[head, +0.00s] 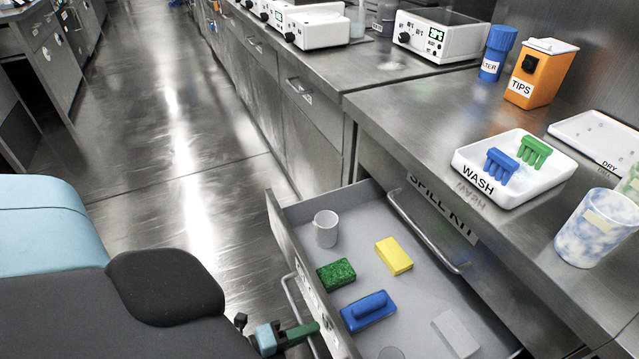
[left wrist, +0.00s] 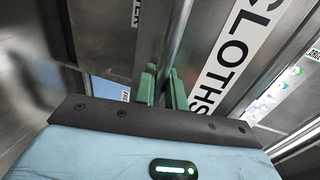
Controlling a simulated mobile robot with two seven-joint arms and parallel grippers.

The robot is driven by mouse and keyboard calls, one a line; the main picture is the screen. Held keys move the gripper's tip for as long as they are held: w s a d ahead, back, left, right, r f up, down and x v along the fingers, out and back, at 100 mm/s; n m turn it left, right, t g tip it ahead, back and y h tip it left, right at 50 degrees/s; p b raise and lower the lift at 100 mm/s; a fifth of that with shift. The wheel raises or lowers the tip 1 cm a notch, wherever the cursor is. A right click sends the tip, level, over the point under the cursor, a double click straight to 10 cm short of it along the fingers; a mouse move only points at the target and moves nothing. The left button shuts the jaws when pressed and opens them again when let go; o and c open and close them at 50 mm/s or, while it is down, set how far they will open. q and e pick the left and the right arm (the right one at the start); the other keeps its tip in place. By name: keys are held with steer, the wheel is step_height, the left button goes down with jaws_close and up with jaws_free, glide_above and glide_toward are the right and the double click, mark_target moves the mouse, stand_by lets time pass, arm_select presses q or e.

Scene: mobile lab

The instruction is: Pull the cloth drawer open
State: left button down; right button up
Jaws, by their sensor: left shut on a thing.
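The cloth drawer (head: 362,222) stands pulled out from under the steel counter, its grey inside open to view. Its front carries a white label reading CLOTHS (left wrist: 232,65), which shows in the left wrist view. My left gripper (head: 308,330) is at the drawer front, at the bottom of the head view. Its green fingers (left wrist: 162,88) are shut on the drawer's bar handle (left wrist: 178,40), one on each side of it. The handle also shows in the head view (head: 296,298). My right gripper is not in view.
A WASH tray (head: 535,190) and an orange TIPS box (head: 541,75) stand on the counter. The aisle floor (head: 170,130) is clear.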

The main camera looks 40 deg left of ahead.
arm_select(q)
steer(key=shift+s+a, duration=0.1)
steer(key=shift+s, duration=0.1)
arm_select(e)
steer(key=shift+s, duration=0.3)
arm_select(q)
steer(key=c, duration=1.8)
jaws_free()
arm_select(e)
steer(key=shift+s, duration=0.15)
arm_select(q)
steer(key=shift+s, duration=0.15)
